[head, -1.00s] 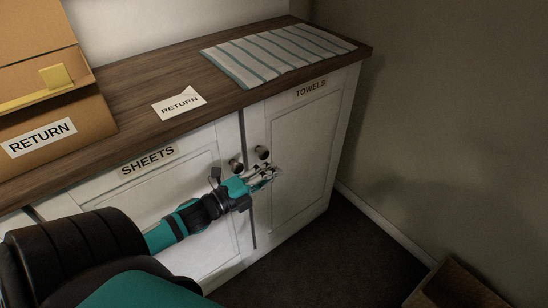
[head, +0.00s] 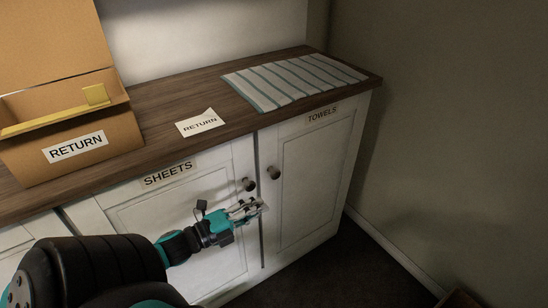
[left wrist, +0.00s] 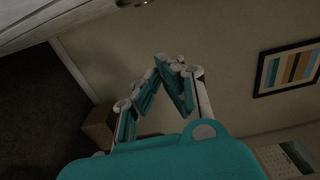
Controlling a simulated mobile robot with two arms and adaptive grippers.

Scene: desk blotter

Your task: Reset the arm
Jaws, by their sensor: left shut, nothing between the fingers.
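My left gripper (head: 250,210) is in front of the white cabinet in the head view, just below the two round dark knobs. It is shut and empty. In the left wrist view its teal fingers (left wrist: 170,68) meet at the tips, with the wall behind them. The arm comes in from the lower left of the head view. The SHEETS door (head: 180,212) and the TOWELS door (head: 308,185) both look closed. I cannot tell whether the fingertips touch the SHEETS door. My right gripper is not in view.
On the wooden counter (head: 170,100) are an open cardboard box (head: 65,110) labelled RETURN, a RETURN card (head: 200,122) and a striped cloth (head: 295,80). A wall (head: 440,120) stands at the right. A brown box (left wrist: 98,125) shows in the left wrist view.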

